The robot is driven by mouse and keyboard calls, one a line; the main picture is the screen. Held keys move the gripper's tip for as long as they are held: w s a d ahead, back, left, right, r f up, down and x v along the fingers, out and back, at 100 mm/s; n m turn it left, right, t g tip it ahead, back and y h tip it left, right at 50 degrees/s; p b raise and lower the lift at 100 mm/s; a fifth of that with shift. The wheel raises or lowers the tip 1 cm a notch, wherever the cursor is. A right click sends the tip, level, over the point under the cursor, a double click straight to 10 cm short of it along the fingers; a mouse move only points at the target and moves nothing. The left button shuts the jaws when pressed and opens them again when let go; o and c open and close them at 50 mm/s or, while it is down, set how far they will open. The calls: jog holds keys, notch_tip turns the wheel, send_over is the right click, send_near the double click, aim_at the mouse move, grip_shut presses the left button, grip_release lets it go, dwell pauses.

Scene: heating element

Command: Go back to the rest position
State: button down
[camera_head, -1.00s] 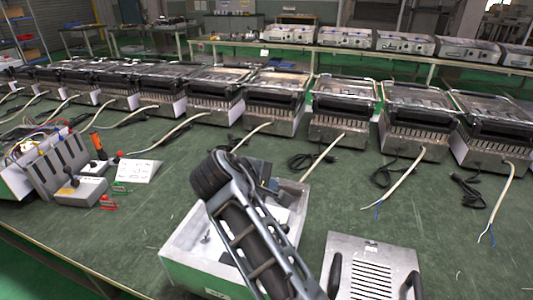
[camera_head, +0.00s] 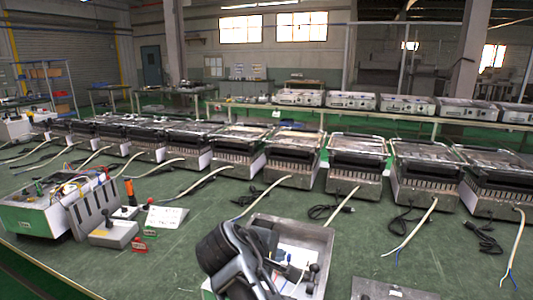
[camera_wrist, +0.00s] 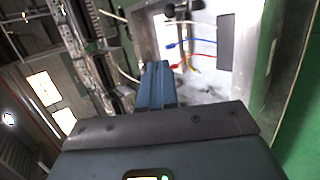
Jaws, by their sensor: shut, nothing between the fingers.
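My gripper (camera_wrist: 157,85) is shut and empty in the wrist view, its two blue-grey fingers together. Beyond the fingers is the open metal housing (camera_wrist: 240,15), with red, blue and yellow wires (camera_wrist: 190,52) inside. In the head view my arm stands at the bottom centre, in front of the left part of the open housing (camera_head: 318,240). The arm hides that part of the housing. I cannot tell from these views how far the fingertips are from the housing.
A row of heating units (camera_head: 357,160) with loose cables runs along the back of the green table (camera_head: 180,260). At left are a wired open box (camera_head: 40,215) and a grey switch box (camera_head: 113,234). A metal panel (camera_head: 390,290) lies at the front right.

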jog(key=s+d+f+m+y, duration=0.1)
jog(key=s+d+f+y, duration=0.15)
jog(key=s+f, duration=0.45)
jog(key=s+d+f+y, duration=0.1)
jog(key=s+d+f, duration=0.2)
jog(key=s+f, duration=0.35)
jog(key=s+d+f+m+t+y, duration=0.1)
jog(key=s+d+f+m, duration=0.15)
jog(key=s, duration=0.45)
jog(key=s+d+f+m+t+y, duration=0.1)
jog(key=s+d+f+y, duration=0.15)
jog(key=s, duration=0.45)
jog(key=s+d+r+m+t, duration=0.1)
jog(key=s+d+r+m, duration=0.15)
jog(key=s, duration=0.45)
jog(key=s+d+r+m+t, duration=0.1)
jog(key=s+d+r, duration=0.15)
jog(key=s, duration=0.45)
jog(key=s+d+r+m+t, duration=0.1)
jog(key=s+r+m, duration=0.1)
jog(key=s+r, duration=0.3)
jog(key=s+d+r+m+t+h, duration=0.1)
jog(key=s+d+r+m, duration=0.1)
jog(key=s+r, duration=0.4)
notch_tip(320, 180, up, 5)
jog(key=shift+d+f+m+t, duration=0.15)
jog(key=shift+m+t, duration=0.25)
jog(key=shift+m, duration=0.1)
jog(key=shift+s, duration=0.1)
